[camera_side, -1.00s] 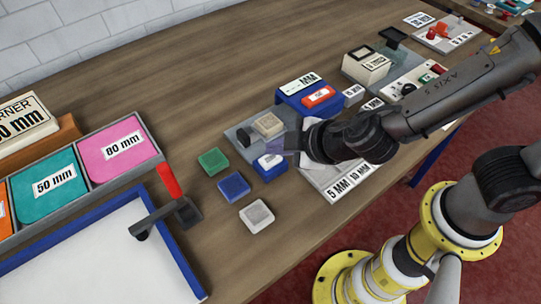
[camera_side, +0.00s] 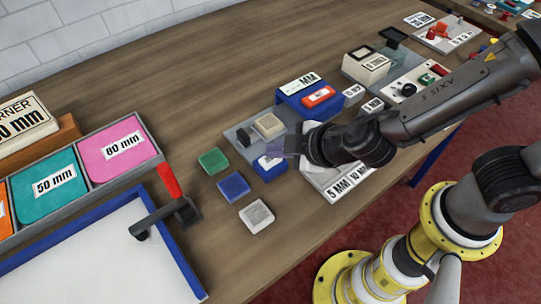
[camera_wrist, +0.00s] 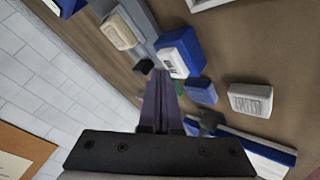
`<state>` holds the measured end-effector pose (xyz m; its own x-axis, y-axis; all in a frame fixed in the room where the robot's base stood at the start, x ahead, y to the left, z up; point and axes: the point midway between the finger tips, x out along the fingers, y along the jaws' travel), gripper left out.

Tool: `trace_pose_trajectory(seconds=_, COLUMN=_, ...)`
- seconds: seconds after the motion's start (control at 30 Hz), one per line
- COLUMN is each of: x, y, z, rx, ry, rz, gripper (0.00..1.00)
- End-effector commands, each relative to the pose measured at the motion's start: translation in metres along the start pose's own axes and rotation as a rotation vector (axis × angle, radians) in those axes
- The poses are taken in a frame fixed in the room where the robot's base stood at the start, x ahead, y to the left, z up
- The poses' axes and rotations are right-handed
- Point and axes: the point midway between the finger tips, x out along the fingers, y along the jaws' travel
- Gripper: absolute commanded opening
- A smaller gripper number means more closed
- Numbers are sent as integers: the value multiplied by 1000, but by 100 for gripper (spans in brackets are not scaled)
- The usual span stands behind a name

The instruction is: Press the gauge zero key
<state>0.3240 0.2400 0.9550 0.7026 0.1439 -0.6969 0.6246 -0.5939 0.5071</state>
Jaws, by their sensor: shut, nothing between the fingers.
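The gauge appears to be the blue box (camera_side: 308,98) with a white MM display. On its front is a red key (camera_side: 318,96) with a pale label, too small to read. The key stands clear beyond my gripper, up and to the right of the fingertips in the side view. My gripper (camera_side: 270,149) is shut and empty, its fingers over the blue block with a white label (camera_side: 268,167). In the wrist view the shut fingers (camera_wrist: 158,72) point at that labelled blue block (camera_wrist: 178,55); I cannot tell whether they touch it. The red key is not seen there.
A beige block (camera_side: 269,125) sits on a grey plate (camera_side: 240,133) beside the fingers. Green (camera_side: 213,161), blue (camera_side: 234,186) and pale (camera_side: 257,216) blocks lie nearer. A red-handled lever (camera_side: 168,180) stands at the blue-edged tray. Label cards and a beige box lie beyond the gauge.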

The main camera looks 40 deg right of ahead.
Motion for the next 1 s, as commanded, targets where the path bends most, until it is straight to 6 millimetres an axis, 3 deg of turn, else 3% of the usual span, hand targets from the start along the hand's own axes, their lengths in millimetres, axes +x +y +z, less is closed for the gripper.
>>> trace_pose_trajectory(seconds=1.0, x=5, y=-4, z=4, rx=-1, ry=0, rz=0, gripper=0)
